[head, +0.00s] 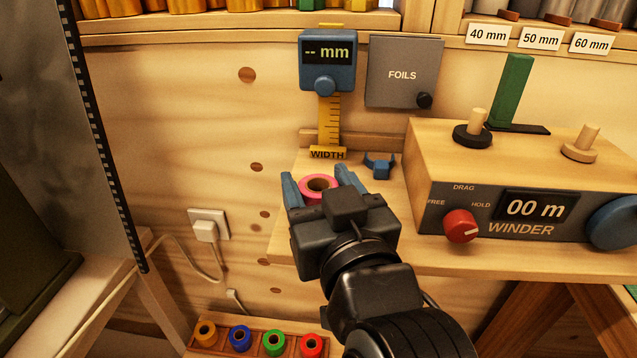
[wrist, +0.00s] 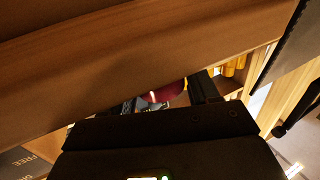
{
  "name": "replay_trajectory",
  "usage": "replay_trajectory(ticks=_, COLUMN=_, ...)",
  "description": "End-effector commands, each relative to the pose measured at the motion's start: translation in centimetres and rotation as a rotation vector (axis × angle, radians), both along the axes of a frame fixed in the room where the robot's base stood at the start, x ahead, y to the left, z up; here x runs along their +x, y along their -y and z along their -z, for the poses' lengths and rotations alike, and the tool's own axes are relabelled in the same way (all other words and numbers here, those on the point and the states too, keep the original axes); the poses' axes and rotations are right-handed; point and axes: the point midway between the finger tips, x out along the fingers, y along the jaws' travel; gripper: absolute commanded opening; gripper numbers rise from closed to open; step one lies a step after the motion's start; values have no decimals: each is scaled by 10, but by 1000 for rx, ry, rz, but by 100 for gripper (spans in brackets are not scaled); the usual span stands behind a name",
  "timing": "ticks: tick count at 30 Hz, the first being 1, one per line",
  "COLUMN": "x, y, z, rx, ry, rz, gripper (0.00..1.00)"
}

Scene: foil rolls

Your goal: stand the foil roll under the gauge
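A pink foil roll (head: 306,194) with a brown core shows in the head view, its open end facing up, between the blue fingers of my gripper (head: 318,179). The fingers lie close on both sides of it; whether they press on it is unclear. Its lower part is hidden by my gripper. In the wrist view a dark pink part of the roll (wrist: 163,93) shows between the fingers. The blue gauge (head: 327,68) stands behind the roll, on a yellow scale with a WIDTH plate (head: 328,153), and reads "-- mm". The roll is in front of this plate, nearer to me.
A blue bracket-like piece (head: 379,166) lies right of the roll. The winder (head: 510,190) with its red knob takes up the bench's right side. A grey FOILS box (head: 403,72) hangs behind. Several coloured rolls sit in a low rack (head: 257,345). A shelf runs above.

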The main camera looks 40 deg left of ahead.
Motion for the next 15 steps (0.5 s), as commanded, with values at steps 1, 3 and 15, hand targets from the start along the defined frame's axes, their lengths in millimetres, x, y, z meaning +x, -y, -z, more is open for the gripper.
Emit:
replay_trajectory(ticks=1, x=0, y=0, z=0, rx=0, ry=0, rz=0, gripper=65)
replay_trajectory(ticks=3, x=0, y=0, z=0, rx=0, ry=0, rz=0, gripper=71)
replay_trajectory(ticks=15, x=-2, y=2, z=-4, rx=0, ry=0, rz=0, gripper=77)
